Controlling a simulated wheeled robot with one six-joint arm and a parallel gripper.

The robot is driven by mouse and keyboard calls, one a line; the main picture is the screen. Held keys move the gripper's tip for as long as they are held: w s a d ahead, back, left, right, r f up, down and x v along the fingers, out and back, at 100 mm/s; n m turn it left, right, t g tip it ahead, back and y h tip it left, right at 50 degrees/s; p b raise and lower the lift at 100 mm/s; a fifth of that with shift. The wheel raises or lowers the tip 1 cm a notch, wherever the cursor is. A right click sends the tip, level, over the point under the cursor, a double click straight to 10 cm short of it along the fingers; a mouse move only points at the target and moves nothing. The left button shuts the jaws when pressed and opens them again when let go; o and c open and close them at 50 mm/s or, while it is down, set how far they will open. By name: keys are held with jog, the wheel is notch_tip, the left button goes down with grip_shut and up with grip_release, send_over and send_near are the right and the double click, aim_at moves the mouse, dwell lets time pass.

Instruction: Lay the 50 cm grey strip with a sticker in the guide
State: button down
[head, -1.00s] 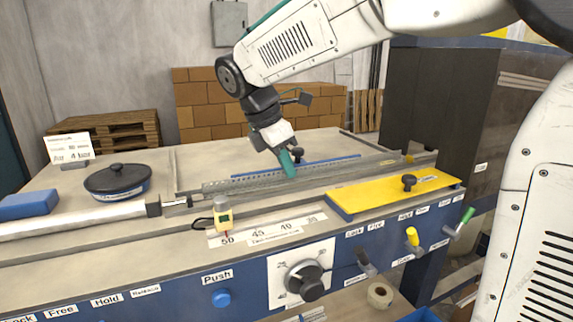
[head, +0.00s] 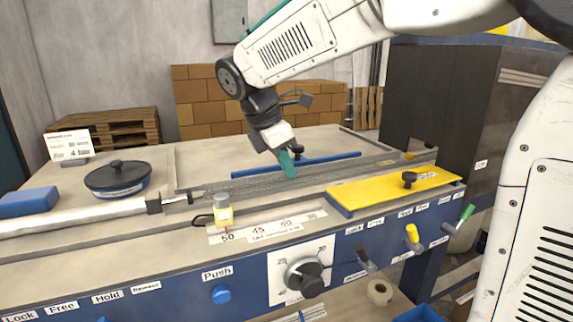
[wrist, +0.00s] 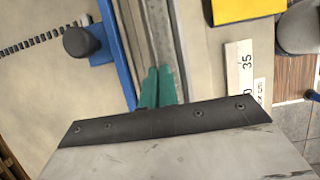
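The grey strip (head: 245,186) lies lengthwise along the guide (head: 360,170), a long metal channel across the bench. It also shows in the wrist view (wrist: 160,35), running away from my fingers. My gripper (head: 287,163) points down at the strip near its middle. In the wrist view its two green fingertips (wrist: 158,87) are close together on the strip. The strip looks low, at or just above the channel; I cannot tell whether it touches the bottom. I cannot make out a sticker on it.
A blue bar (head: 320,162) with a black knob lies behind the guide. A yellow plate (head: 385,188) stands in front at right. A length scale (head: 270,231) with a yellow-based stop (head: 223,213) is in front.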

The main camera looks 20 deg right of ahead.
jog(key=shift+s+f, duration=0.15)
jog(key=shift+f, duration=0.35)
dwell(0.4)
jog(key=c, duration=1.6)
grip_release()
jog(key=shift+s, duration=0.1)
jog(key=shift+r, duration=0.15)
jog(key=shift+w+r, duration=0.3)
jog(key=shift+r, duration=2.75)
